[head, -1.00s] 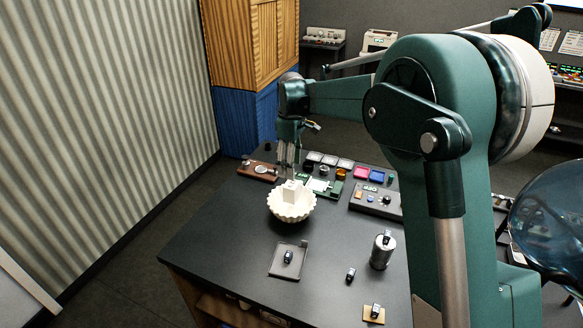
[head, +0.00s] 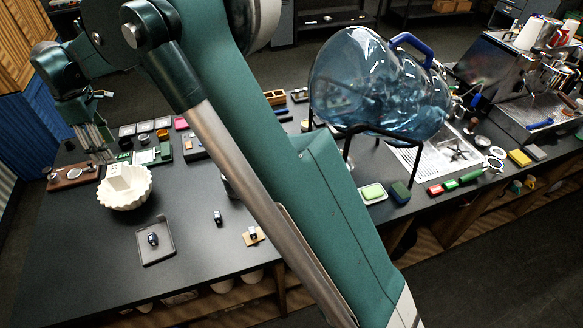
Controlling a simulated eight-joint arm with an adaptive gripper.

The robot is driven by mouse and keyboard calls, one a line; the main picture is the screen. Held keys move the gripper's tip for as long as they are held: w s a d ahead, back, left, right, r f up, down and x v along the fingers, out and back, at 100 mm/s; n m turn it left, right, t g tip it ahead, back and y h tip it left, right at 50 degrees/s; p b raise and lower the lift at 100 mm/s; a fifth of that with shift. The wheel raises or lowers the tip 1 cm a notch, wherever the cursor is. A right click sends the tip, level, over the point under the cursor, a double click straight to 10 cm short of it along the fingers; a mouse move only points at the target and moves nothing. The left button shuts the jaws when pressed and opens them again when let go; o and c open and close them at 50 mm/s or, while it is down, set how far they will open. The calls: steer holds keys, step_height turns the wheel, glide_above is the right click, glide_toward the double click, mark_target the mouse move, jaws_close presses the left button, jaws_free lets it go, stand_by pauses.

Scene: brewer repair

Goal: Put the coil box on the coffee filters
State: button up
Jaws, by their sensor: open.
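The coil box appears to be the small white box (head: 119,183) in the head view at left. It sits inside the stack of white fluted coffee filters (head: 126,201) on the dark table, its top above the rim. My gripper (head: 103,157) is open, just behind and above the box. It appears apart from the box and holds nothing I can see.
A grey tray (head: 155,240) with a small dark item is in front. A large blue bottle (head: 375,85) lies on a black stand to the right. My arm hides the middle of the table.

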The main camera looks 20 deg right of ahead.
steer(key=s+d+r+m+t, duration=0.1)
steer(key=s+d+r+m, duration=0.3)
steer(key=d, duration=0.7)
steer(key=s+d+r+m+t+y, duration=0.1)
steer(key=s+d+r, duration=0.3)
steer(key=d, duration=0.6)
steer(key=s+d+r+m+t, duration=0.1)
steer(key=s+d+r+m, duration=0.2)
steer(key=d+r, duration=0.55)
steer(key=s+d+f+m+t, duration=0.2)
steer(key=s+d+f+m, duration=0.2)
steer(key=s+d, duration=0.8)
steer(key=s+d+f+m+t+h, duration=0.1)
steer(key=s+d+f+m, duration=0.4)
steer(key=s+d, duration=0.8)
steer(key=shift+d+f+m+t, duration=0.25)
steer(key=shift+f+m+t, duration=0.05)
steer(key=shift+f+t, duration=0.2)
steer(key=shift+s, duration=0.1)
step_height(320, 180, down, 10)
steer(key=b, duration=0.9)
steer(key=shift+r+b, duration=0.2)
steer(key=shift+b, duration=0.15)
